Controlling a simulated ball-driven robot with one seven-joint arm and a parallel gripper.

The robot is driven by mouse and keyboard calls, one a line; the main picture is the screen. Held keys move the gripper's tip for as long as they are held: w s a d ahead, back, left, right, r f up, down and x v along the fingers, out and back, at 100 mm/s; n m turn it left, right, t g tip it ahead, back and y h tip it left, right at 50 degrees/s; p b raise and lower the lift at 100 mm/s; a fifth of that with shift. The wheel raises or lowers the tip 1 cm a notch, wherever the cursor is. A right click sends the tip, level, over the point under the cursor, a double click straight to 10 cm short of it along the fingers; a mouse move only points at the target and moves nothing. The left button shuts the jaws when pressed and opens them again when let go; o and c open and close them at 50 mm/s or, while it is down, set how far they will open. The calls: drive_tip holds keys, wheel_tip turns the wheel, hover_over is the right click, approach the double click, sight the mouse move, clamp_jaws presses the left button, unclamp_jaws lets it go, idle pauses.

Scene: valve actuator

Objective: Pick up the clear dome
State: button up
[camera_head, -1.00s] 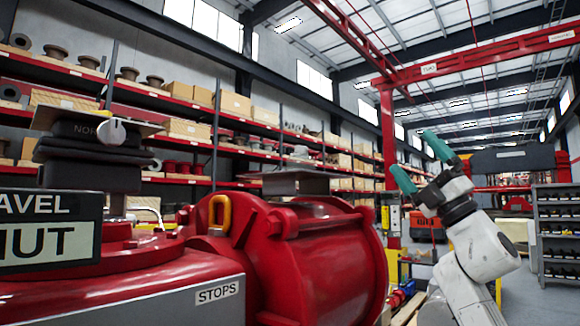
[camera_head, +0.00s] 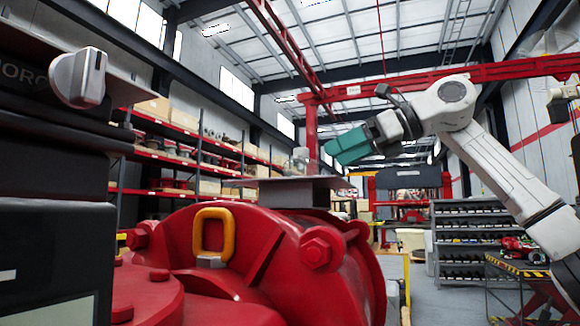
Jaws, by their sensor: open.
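A small pale, see-through shape (camera_head: 300,157), which looks like the clear dome, shows just above the flat grey plate (camera_head: 290,184) on top of the red valve actuator (camera_head: 270,255). It is small and faint, so I cannot tell whether it rests on the plate. My gripper (camera_head: 330,150) has teal fingers and points left, to the right of the pale shape and above the plate's right end. The fingers overlap in this view. My gripper is open, and I see nothing between its fingers.
A yellow lifting eye (camera_head: 213,235) stands up from the red housing. A dark box with a grey knob (camera_head: 78,78) fills the left side. Shelves (camera_head: 190,150) line the left wall. A grey rack (camera_head: 470,240) and a cart (camera_head: 520,275) stand at the right.

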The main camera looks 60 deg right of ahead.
sight(301, 152)
drive_tip(key=p+x, duration=0.1)
drive_tip(key=x, duration=0.8)
drive_tip(key=shift+w+p, duration=0.4)
drive_tip(key=c, duration=1.1)
drive_tip(key=shift+o, duration=0.2)
drive_tip(key=shift+r, duration=0.5)
drive_tip(key=r, duration=0.2)
drive_tip(key=shift+s+a+r+b, duration=0.15)
drive_tip(key=shift+a+r+b, duration=0.1)
drive_tip(key=shift+r+b, duration=0.05)
drive_tip(key=s+a+r+b, duration=0.2)
drive_tip(key=s+a+r, duration=0.6)
drive_tip(key=a+r, duration=0.1)
drive_tip(key=shift+s+a+r, duration=0.15)
drive_tip(key=shift+s+a, duration=0.2)
drive_tip(key=shift+a, duration=0.4)
